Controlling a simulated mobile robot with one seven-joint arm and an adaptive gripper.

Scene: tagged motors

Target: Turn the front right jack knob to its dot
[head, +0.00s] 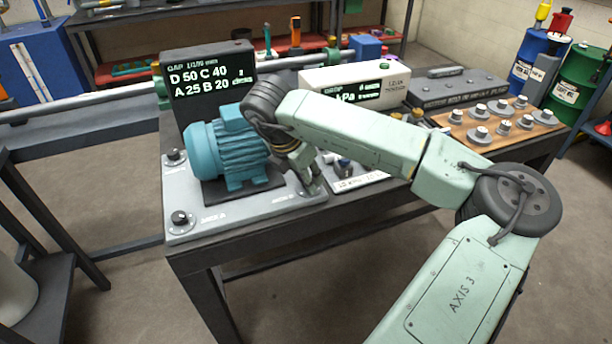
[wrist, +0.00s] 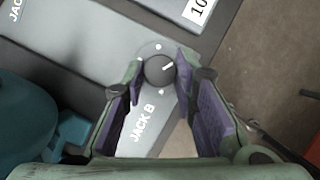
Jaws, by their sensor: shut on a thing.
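The front right jack knob (wrist: 158,74) is round and dark, with a white pointer line toward the upper right in the wrist view. It sits on a light round plate with small white dots around it; one dot (wrist: 158,46) lies above the knob and another (wrist: 161,92) below. The label JACK B is beside it. My gripper (wrist: 160,66) has its purple-padded fingers on either side of the knob, shut on it. In the head view my gripper (head: 312,186) is at the plate's front right corner and hides the knob.
The teal motor (head: 230,150) stands on the grey base plate (head: 245,224), close left of my gripper. Other jack knobs sit at the front left (head: 180,218) and back left (head: 174,155). A black display (head: 208,75) stands behind. A white card with parts lies to the right.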

